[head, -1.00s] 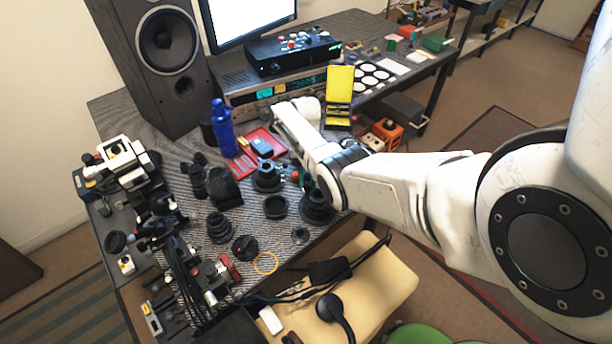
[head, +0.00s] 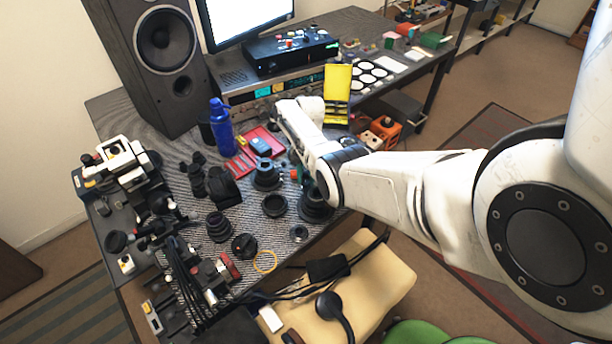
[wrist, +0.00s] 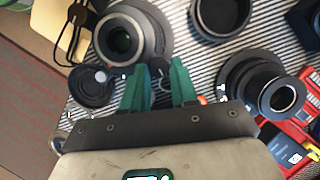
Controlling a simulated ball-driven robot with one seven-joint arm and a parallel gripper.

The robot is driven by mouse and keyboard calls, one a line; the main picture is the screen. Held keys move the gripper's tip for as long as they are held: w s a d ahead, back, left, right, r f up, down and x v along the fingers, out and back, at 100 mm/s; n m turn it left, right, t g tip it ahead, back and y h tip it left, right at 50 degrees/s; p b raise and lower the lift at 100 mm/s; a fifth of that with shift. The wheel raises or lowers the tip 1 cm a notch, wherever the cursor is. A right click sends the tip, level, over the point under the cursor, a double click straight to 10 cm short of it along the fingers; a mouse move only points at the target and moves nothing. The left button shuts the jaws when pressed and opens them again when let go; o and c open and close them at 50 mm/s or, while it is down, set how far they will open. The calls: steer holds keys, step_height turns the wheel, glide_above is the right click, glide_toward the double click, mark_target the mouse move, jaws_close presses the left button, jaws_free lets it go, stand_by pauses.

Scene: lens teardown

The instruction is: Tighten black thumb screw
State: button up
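My gripper (wrist: 160,76) points down at the striped mat with its two teal fingers apart. In the head view a little teal (head: 304,172) shows beside my wrist; the rest of the gripper is hidden. I cannot pick out the black thumb screw with certainty. A black lens (wrist: 120,40) stands just beyond the left finger, and it also shows in the head view (head: 315,208). A flat black round part (wrist: 88,88) lies left of the fingers.
A black ring (wrist: 220,16) lies beyond the right finger. A stepped black lens part (wrist: 268,94) stands to the right, near a red tray (wrist: 290,146). The table edge and a beige seat (head: 366,276) are close on the lens's other side. More dark parts crowd the table's left.

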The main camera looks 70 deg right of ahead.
steer(key=o, duration=0.4)
steer(key=shift+f, duration=0.1)
